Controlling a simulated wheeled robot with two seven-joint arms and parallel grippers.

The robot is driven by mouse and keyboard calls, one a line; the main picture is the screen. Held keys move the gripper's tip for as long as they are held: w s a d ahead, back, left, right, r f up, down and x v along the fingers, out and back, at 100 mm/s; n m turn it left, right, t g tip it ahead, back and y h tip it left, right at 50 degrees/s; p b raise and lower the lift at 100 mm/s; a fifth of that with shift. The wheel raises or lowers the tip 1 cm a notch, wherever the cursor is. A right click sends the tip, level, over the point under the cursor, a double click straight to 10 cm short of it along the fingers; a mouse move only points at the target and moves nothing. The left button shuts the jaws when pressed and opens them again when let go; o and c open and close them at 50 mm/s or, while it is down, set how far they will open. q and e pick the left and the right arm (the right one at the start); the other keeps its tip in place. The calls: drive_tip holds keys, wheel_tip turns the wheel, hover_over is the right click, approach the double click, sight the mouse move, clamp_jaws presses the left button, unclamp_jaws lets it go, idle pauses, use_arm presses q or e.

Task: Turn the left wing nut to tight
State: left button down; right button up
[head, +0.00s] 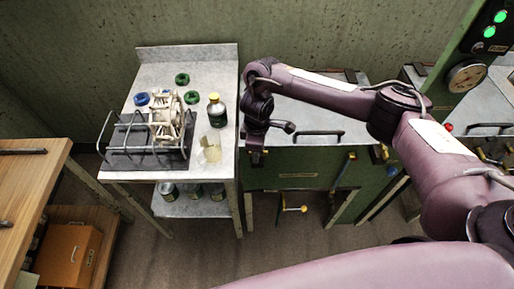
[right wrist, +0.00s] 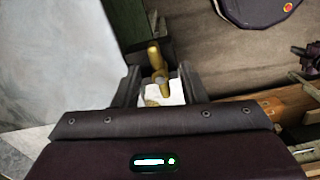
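In the right wrist view a brass wing nut (right wrist: 155,58) with a grey centre stands between the fingertips of my right gripper (right wrist: 158,88). The fingers are apart, with gaps on both sides of the brass; I cannot tell how deep it sits between them. In the head view my right gripper (head: 256,157) points down at the left front corner of the green basin bench (head: 290,180). The left wing nut is hidden there behind the gripper. Brass fittings (head: 350,157) show farther right on the bench front. My left gripper is out of view.
A grey metal table (head: 215,60) stands close left of the gripper, holding a wire rack (head: 120,150), a reel (head: 166,118), a dark bottle (head: 216,112) and a clear beaker (head: 210,150). A wooden bench (head: 30,180) is at far left. Open floor (head: 200,255) lies in front.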

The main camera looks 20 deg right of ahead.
wheel_tip(320, 180, up, 8)
drive_tip(key=shift+f+p, duration=0.15)
drive_tip(key=shift+p, duration=0.5)
drive_tip(key=shift+a, duration=0.1)
